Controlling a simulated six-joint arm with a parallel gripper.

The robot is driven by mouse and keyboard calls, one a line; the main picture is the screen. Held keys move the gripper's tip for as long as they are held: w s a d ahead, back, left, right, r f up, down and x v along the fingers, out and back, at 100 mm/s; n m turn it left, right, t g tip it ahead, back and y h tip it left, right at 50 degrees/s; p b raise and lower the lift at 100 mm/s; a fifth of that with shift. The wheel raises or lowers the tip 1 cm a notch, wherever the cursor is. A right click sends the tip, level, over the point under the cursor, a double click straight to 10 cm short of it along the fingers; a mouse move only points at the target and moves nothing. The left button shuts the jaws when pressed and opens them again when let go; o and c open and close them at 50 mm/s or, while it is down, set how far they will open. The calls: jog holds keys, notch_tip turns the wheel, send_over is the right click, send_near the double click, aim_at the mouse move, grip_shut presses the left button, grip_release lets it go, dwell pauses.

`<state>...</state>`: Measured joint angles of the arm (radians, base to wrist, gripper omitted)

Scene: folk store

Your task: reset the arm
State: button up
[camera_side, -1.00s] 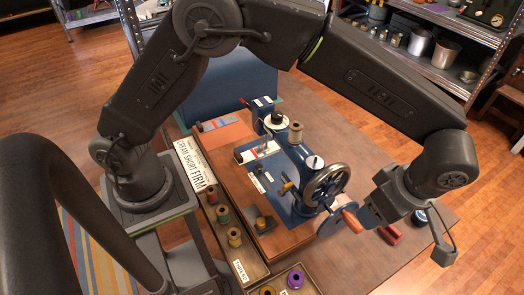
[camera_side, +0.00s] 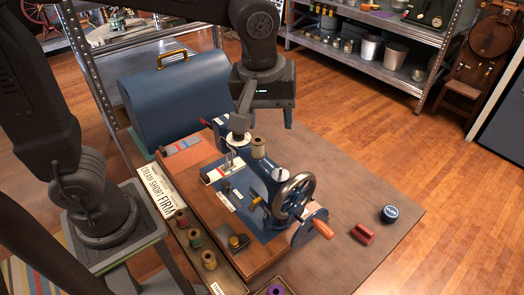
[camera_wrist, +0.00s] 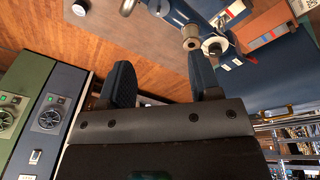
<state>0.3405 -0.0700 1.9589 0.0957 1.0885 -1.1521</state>
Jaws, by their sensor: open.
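My gripper (camera_side: 264,118) hangs above the back part of a blue hand-crank sewing machine (camera_side: 265,182) in the side view. Its fingers are apart with nothing between them. In the wrist view my gripper (camera_wrist: 162,80) shows two dark fingers spread wide and empty. The sewing machine (camera_wrist: 180,12) shows beyond the fingers at the top, with a thread spool (camera_wrist: 191,38). In the side view the machine stands on a wooden base, with a wheel (camera_side: 295,197) and orange crank handle (camera_side: 322,229) at its right. One finger visually overlaps the machine's back end; contact cannot be told.
A blue case (camera_side: 172,98) stands behind the machine. A red object (camera_side: 362,234) and a round dark-blue tin (camera_side: 389,213) lie on the table (camera_side: 385,178) at right. Thread spools (camera_side: 194,237) line a tray at front left. Metal shelving (camera_side: 400,32) stands behind. Table right of the machine is mostly clear.

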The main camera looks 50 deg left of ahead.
jog(key=s+a+m+t, duration=0.3)
jog(key=s+a+m, duration=0.5)
jog(key=s+a, duration=0.2)
jog(key=shift+s+m, duration=0.4)
jog(key=shift+s, duration=0.15)
